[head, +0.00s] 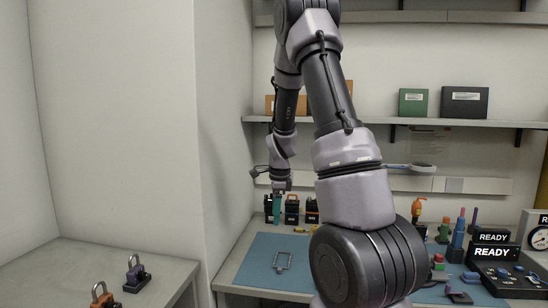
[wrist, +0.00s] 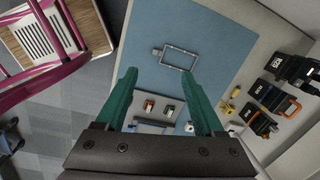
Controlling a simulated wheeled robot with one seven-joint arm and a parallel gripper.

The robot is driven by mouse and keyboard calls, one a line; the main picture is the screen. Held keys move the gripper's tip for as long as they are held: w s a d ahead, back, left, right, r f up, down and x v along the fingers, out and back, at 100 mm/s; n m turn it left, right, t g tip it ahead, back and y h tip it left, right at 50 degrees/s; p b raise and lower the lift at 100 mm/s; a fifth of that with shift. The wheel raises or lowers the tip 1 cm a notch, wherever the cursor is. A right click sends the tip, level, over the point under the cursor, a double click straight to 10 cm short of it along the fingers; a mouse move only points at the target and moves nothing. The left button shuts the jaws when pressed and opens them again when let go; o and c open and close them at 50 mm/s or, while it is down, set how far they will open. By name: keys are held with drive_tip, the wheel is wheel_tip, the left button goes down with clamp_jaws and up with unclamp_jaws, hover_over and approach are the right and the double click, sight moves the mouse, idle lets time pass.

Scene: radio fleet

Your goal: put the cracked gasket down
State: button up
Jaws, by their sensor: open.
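A thin grey rectangular frame, which I take to be the gasket (head: 283,261), lies flat on the blue mat (head: 255,280). It also shows in the wrist view (wrist: 181,68), near the mat's upper middle, with a small tab at one corner. I cannot make out a crack. My gripper (head: 278,208) has green fingers and hangs above the far part of the mat. In the wrist view my gripper (wrist: 157,78) is open, its fingers wide apart with nothing held between them. The gasket is apart from the fingers.
Several black radios or batteries (head: 291,210) stand at the bench's back. Bottles, tools and READY boxes (head: 492,252) crowd the right. Two padlocks (head: 136,274) stand on the left bench. A pink-railed cart (wrist: 40,45) shows in the wrist view. The mat around the gasket is clear.

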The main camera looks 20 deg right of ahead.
drive_tip(key=s+a+r+n+t, duration=0.1)
drive_tip(key=s+a+r+n, duration=0.15)
drive_tip(key=r, duration=0.35)
drive_tip(key=s+a+r+n+t+y, duration=0.1)
drive_tip(key=s+a+r+n, duration=0.1)
drive_tip(key=s+r+n, duration=0.35)
drive_tip(key=s+a+r+n+t, duration=0.1)
drive_tip(key=a+r, duration=0.1)
drive_tip(key=r, duration=0.5)
drive_tip(key=s+a+r+n+t, duration=0.1)
drive_tip(key=s+a+r+n, duration=0.1)
drive_tip(key=s+r+n, duration=0.2)
drive_tip(key=s+a+r+n+t, duration=0.2)
drive_tip(key=s+n, duration=0.3)
drive_tip(key=s, duration=0.4)
drive_tip(key=shift+s+a+r+y, duration=0.2)
drive_tip(key=shift+r+y, duration=0.1)
drive_tip(key=shift+r, duration=0.6)
